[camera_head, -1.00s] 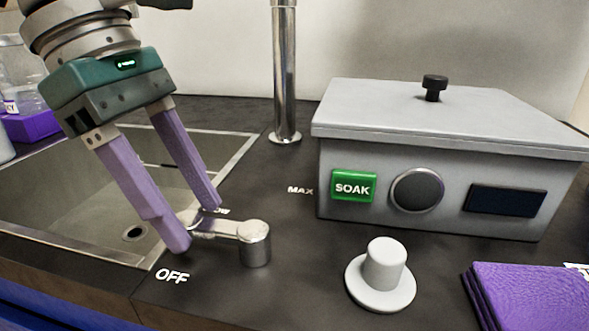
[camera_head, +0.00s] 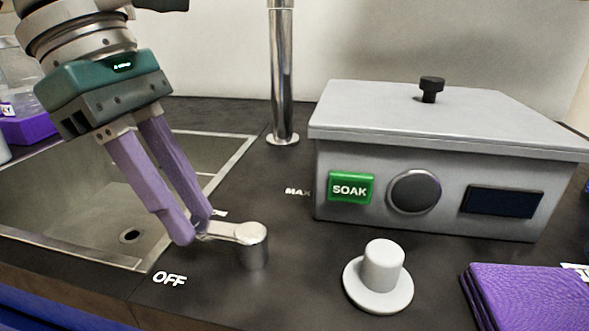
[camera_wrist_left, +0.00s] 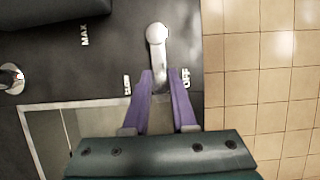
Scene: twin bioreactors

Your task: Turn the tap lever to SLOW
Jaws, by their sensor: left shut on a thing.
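The metal tap lever (camera_head: 228,231) stands on the dark counter, its arm reaching left from a round pivot. My left gripper (camera_head: 202,232) is shut on the outer end of the tap lever. In the left wrist view, the lever (camera_wrist_left: 157,45) runs down between the two purple fingers (camera_wrist_left: 162,76). The lever's end lies between the OFF mark (camera_head: 170,279) and the SLOW mark (camera_head: 219,213), which is partly hidden behind a finger. The MAX mark (camera_head: 297,191) is farther back. My right gripper is not in view.
A sink (camera_head: 75,248) lies under and left of the gripper. A chrome pipe (camera_head: 282,80) stands behind. A grey lidded box (camera_head: 330,215) with a green SOAK button (camera_head: 350,188) is at right, with a grey knob (camera_head: 381,270) and purple cloth (camera_head: 530,300) in front.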

